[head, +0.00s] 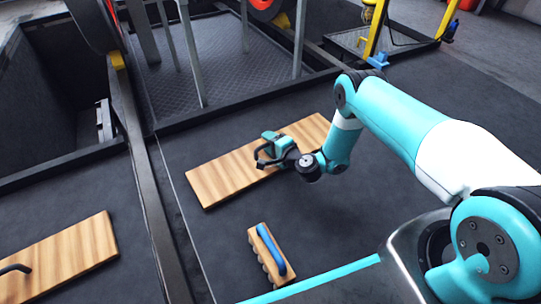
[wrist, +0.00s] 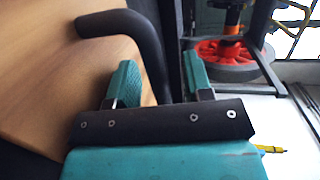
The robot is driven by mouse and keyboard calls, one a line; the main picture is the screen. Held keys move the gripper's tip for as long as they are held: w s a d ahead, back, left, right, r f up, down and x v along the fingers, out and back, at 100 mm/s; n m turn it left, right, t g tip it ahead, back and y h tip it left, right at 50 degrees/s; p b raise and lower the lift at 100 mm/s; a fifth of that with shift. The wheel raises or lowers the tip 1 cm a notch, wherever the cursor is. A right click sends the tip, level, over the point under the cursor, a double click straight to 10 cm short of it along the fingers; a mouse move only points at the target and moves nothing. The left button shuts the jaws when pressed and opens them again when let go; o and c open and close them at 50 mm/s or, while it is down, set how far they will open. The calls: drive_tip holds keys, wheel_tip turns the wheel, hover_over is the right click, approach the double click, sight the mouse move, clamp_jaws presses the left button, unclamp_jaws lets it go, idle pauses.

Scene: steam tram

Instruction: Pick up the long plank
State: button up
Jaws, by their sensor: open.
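A long wooden plank (head: 222,178) lies flat on the dark floor in the middle of the head view. My gripper (head: 266,150) is over this plank's middle, at a dark handle partly hidden by the gripper. In the wrist view the plank (wrist: 40,70) fills the left side, and its bent black handle (wrist: 152,50) shows between the two teal fingers of my gripper (wrist: 160,78). The fingers are apart, with a gap beside the handle on the right. I cannot tell whether a finger touches it.
Another wooden plank (head: 65,262) with a black handle lies at lower left, cut off by the frame. A brush-like block with a blue handle (head: 268,255) lies in front. A dark rail (head: 150,200) runs left of the long plank. A deep opening (head: 50,100) is at upper left.

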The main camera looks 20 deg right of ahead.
clamp_jaws()
drive_tip(key=shift+r, duration=0.15)
drive_tip(key=shift+r, duration=0.1)
wheel_tip(320, 180, up, 20)
drive_tip(key=p, duration=1.3)
